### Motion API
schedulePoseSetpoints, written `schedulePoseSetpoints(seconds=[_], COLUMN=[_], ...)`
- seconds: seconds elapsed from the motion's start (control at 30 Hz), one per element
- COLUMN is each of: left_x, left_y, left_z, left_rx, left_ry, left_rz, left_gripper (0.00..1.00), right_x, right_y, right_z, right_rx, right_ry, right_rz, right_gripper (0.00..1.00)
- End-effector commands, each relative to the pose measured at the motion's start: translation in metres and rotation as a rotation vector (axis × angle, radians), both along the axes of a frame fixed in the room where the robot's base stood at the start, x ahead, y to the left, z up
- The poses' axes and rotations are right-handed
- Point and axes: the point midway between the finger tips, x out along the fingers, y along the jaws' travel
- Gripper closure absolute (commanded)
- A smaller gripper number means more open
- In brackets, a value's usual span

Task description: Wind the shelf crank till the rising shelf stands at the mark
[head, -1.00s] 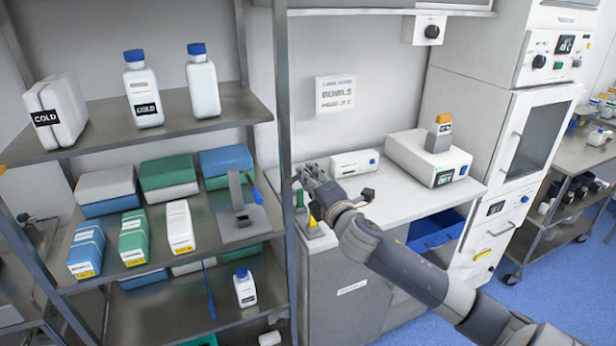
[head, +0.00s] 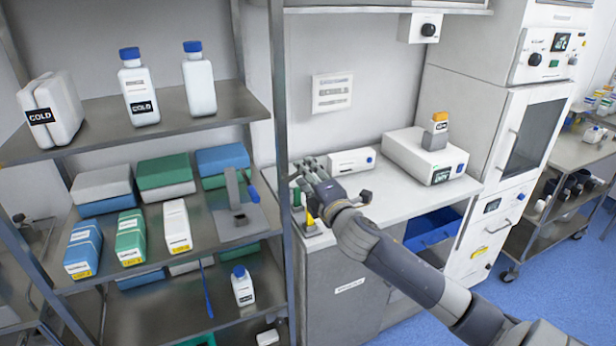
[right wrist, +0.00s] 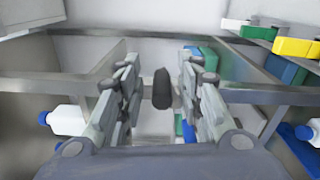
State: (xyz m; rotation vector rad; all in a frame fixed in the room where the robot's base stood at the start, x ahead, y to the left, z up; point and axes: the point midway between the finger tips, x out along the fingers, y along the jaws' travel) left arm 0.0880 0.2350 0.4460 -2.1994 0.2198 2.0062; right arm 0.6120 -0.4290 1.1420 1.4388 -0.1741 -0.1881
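My right gripper (head: 306,170) is in front of the right post of the shelf rack. In the right wrist view its two fingers (right wrist: 160,92) are spread apart. A dark knob, seemingly the shelf crank's handle (right wrist: 162,88), stands between them, with gaps visible on both sides. The crank itself cannot be made out in the head view. The rack has a top shelf (head: 175,125) and a middle shelf (head: 205,225); I cannot tell which one rises. No height mark can be made out. My left gripper is not in view.
White bottles (head: 200,85) stand on the top shelf. Boxes and a grey stand with a blue lever (head: 237,208) are on the middle shelf. A white counter (head: 400,185) with a boxy device (head: 425,155) is to the right. Blue floor is open at lower right.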

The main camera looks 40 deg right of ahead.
Motion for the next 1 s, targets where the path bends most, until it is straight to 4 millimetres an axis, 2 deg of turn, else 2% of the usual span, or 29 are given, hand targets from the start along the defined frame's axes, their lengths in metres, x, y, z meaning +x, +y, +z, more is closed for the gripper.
schedulePoseSetpoints(seconds=[0.37, 1.0], left_x=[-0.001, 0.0], left_y=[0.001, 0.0], left_z=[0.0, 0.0], left_rx=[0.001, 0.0], left_ry=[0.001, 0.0], left_rz=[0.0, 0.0], left_gripper=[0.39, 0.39], right_x=[-0.007, -0.102], right_y=[0.002, 0.025], right_z=[-0.003, -0.004], right_rx=[0.0, 0.002], right_ry=[0.005, 0.006], right_rz=[0.0, 0.0], right_gripper=[0.66, 0.66])
